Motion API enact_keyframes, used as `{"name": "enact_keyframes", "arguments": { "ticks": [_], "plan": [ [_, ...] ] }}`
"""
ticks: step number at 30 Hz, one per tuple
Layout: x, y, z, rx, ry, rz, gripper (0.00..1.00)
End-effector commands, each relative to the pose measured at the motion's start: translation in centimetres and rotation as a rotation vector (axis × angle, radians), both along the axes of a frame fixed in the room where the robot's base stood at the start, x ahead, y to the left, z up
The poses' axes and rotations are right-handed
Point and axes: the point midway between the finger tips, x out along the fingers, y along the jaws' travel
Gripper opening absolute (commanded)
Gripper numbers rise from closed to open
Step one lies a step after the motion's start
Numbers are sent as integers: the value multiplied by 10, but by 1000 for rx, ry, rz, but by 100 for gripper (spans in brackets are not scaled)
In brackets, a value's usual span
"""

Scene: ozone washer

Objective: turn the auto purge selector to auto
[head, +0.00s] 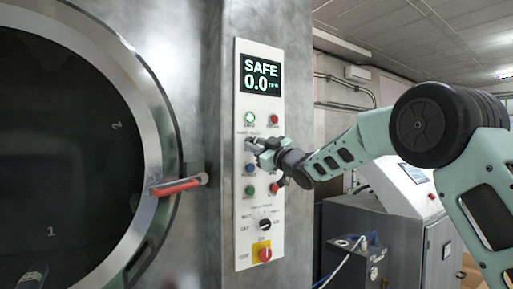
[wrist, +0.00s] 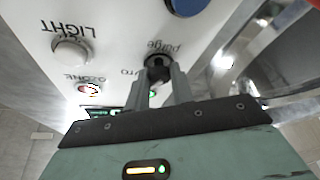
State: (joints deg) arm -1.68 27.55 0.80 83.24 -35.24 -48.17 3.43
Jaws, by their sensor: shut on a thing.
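The auto purge selector (wrist: 157,63) is a small black knob on the white control panel, with upside-down "purge" lettering beside it in the wrist view. My gripper (wrist: 159,80) has one finger on each side of the knob and is shut on it. The fingers partly cover the knob and the label near it, so I cannot tell its exact pointer position. In the head view my gripper (head: 254,145) reaches in from the right to the upper middle of the white panel (head: 243,215) and hides the selector.
The display (head: 261,75) reads SAFE 0.0. A lit green lamp (head: 249,117) and a red lamp (head: 272,119) sit above my gripper. Below are buttons, a black selector (head: 265,224) and a red-and-yellow switch (head: 264,254). A red-handled lever (head: 177,186) projects beside the round door (head: 160,110).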

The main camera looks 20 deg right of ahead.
Motion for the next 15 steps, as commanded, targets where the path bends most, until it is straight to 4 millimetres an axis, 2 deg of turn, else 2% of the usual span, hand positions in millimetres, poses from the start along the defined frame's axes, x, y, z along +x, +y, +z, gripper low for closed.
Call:
{"name": "enact_keyframes", "arguments": {
  "ticks": [8,9,11,15],
  "plan": [
    [1,-1,-2,0,5,-2,1],
    [1,-1,-2,0,5,-1,26],
    [1,-1,-2,-1,5,-1,43],
    [0,0,-1,0,3,-1,44]
  ]
}}
